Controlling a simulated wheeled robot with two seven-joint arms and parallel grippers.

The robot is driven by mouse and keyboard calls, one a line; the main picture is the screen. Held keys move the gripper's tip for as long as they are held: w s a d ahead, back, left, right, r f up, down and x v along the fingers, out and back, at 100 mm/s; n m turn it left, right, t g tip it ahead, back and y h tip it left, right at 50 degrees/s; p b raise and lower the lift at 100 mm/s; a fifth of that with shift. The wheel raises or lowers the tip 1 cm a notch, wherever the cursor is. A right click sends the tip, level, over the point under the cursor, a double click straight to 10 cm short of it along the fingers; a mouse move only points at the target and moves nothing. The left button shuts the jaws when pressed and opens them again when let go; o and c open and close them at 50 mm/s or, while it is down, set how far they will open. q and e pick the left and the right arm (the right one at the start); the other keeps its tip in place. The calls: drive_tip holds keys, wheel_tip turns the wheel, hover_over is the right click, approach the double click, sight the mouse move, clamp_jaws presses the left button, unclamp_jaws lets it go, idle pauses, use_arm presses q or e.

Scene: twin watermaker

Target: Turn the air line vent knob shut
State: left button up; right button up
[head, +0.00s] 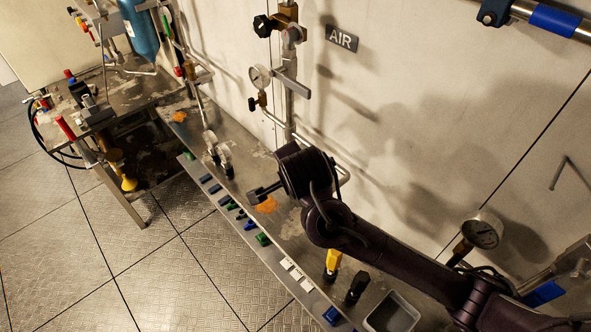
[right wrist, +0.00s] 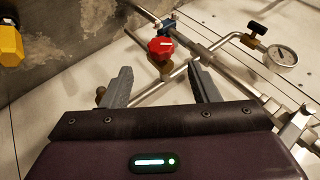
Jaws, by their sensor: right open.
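In the right wrist view a red knob (right wrist: 160,47) sits on a brass valve body on thin pipework, just beyond the fingertips. My right gripper (right wrist: 160,66) is open, with its two grey fingers apart on either side of the line to the red knob and nothing between them. A small black knob (right wrist: 258,28) on a brass valve shows further right, beside a gauge (right wrist: 281,58). In the head view the pipework near the AIR sign (head: 341,38) carries a gauge (head: 259,77) and black-knobbed brass valves. I cannot tell which knob is the vent. My left gripper is out of view.
My right arm crosses above the metal bench (head: 238,150) and hides part of it. A grey lever (head: 291,85) sticks out from the pipe. A yellow knob (right wrist: 10,42) is at the wrist view's left edge. A grey tray (head: 391,312) and a lower gauge (head: 482,232) lie to the right.

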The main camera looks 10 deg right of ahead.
drive_tip(key=shift+w, duration=0.1)
drive_tip(key=w+a+r+n+g+h+p, duration=0.1)
drive_tip(key=w+a+g+h+p, duration=0.1)
drive_tip(key=w+a+g+h, duration=0.3)
drive_tip(key=shift+y, duration=0.6)
drive_tip(key=shift+w+d+f+p, duration=0.1)
drive_tip(key=shift+d+f+p, duration=0.15)
drive_tip(key=shift+d+f, duration=0.65)
drive_tip(key=shift+w+d+f+p, duration=0.15)
drive_tip(key=shift+d+f, duration=0.4)
drive_tip(key=shift+f, duration=0.7)
drive_tip(key=shift+w+d+f+p, duration=0.1)
drive_tip(key=shift+d+f+p, duration=0.2)
drive_tip(key=shift+d+f, duration=0.6)
drive_tip(key=shift+a+f, duration=0.2)
drive_tip(key=shift+c, duration=0.3)
drive_tip(key=c, duration=0.9)
drive_tip(key=shift+s, duration=0.1)
